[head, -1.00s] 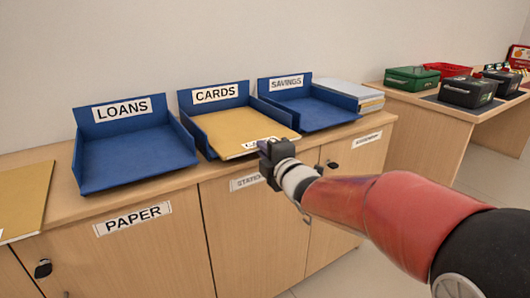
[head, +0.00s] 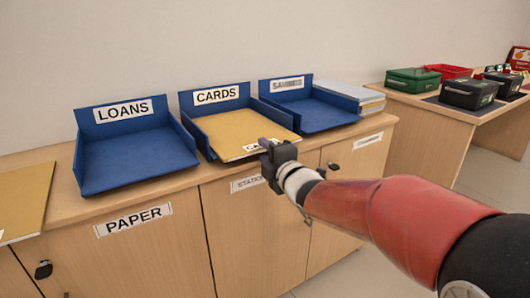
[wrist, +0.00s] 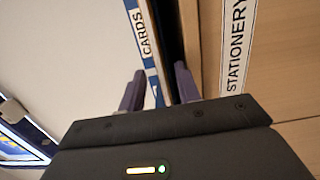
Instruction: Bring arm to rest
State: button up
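My gripper (head: 266,145) is at the front right of the CARDS tray, by the front edge of the yellow folder (head: 238,130) lying in it. In the wrist view my gripper (wrist: 158,88) has its two fingers apart with a gap between them, and I see nothing held. The blue CARDS tray (head: 194,125) stands between the blue LOANS tray (head: 137,150) and the blue SAVINGS tray (head: 327,112). The fingertips partly cover the folder's label in the head view, and I cannot tell whether they touch the folder.
The wooden counter (head: 60,222) has cupboard doors below with PAPER and STATIONERY labels. Another yellow folder (head: 25,196) lies at far left. A stack of papers (head: 350,95) is right of SAVINGS. A second desk (head: 430,113) at right holds green, red and black boxes.

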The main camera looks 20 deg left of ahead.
jog(key=s+d+f+m+h, duration=0.1)
jog(key=s+d+m+h, duration=0.3)
jog(key=d, duration=0.5)
jog(key=s+d+f+m+h, duration=0.1)
jog(key=s+d+m+h, duration=0.2)
jog(key=d+m, duration=0.45)
jog(key=s+d+f+m+h, duration=0.1)
jog(key=s+d+m+h, duration=0.25)
jog(key=d, duration=0.65)
jog(key=s+d+f+m+g, duration=0.2)
jog(key=s+d+m, duration=0.1)
jog(key=s, duration=0.3)
jog(key=s+d+f+m+g+h, duration=0.1)
jog(key=s+d+f+m+g, duration=0.1)
jog(key=s+m, duration=0.3)
jog(key=s+d+f+m+g+h, duration=0.1)
jog(key=s+d+f+m+g, duration=0.2)
jog(key=s, duration=0.4)
jog(key=shift+s+d+f+m, duration=0.25)
jog(key=shift+d+f+m, duration=0.05)
jog(key=shift+f+m, duration=0.2)
jog(key=shift+a, duration=0.15)
